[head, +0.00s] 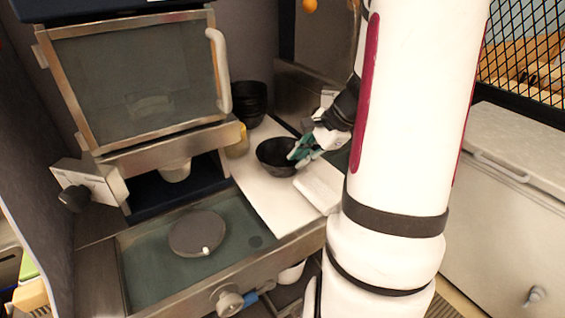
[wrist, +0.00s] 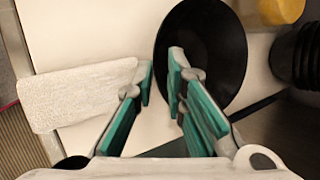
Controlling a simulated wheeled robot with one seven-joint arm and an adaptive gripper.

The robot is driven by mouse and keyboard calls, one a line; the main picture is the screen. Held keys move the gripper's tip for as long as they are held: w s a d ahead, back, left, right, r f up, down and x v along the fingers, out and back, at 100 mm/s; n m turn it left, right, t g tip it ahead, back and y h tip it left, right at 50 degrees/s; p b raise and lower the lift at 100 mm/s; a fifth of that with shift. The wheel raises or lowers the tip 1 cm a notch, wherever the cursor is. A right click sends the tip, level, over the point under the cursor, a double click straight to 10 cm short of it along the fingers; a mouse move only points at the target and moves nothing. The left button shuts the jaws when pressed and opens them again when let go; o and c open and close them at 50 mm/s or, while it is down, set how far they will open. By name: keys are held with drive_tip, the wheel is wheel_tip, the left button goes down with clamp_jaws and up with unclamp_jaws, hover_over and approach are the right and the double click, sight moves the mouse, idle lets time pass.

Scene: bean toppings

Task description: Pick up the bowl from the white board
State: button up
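The black bowl (head: 272,156) sits upright on the white board (head: 272,200) in the head view. It also shows in the wrist view (wrist: 215,45), at the upper right of centre. My gripper (head: 302,152) is at the bowl's right rim in the head view. In the wrist view my gripper (wrist: 160,78) is open with green finger pads apart. One finger overlaps the inside of the bowl and the other is just outside its rim, so the rim shows between them. I cannot tell whether either finger touches the bowl.
A white block (head: 318,187) lies on the board close to my gripper. A stack of black bowls (head: 249,103) and a yellow container (head: 238,141) stand behind. A glass-fronted machine (head: 140,85) is at the left. A round grey lid (head: 197,233) lies in front.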

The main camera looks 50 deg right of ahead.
drive_tip(key=x, duration=0.3)
drive_tip(key=shift+d+f, duration=0.1)
drive_tip(key=shift+f, duration=0.1)
clamp_jaws()
